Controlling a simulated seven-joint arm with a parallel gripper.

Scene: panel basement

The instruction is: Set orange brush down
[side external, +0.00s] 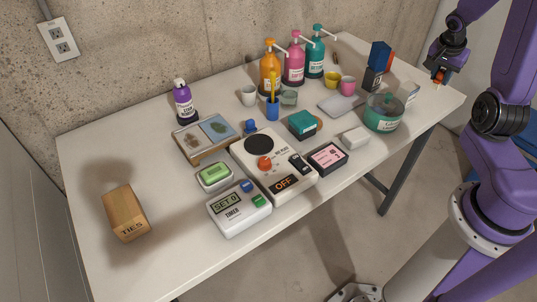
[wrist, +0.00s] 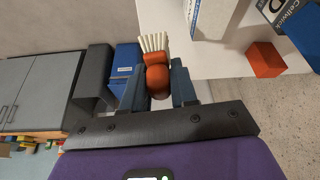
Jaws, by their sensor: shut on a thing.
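The orange brush (wrist: 156,76) has a rounded orange body and pale bristles. My gripper (wrist: 157,88) is shut on it, with one dark finger on each side, and the bristles point away from my wrist. In the side view my gripper (side external: 439,76) is near the far right end of the white table (side external: 100,160), and only a small orange bit of the brush shows there. The brush appears held up in the air; whether it is over the tabletop or just past its edge I cannot tell.
Soap bottles (side external: 293,64) stand along the back wall. The table's front left is mostly clear around a wooden block (side external: 125,212).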

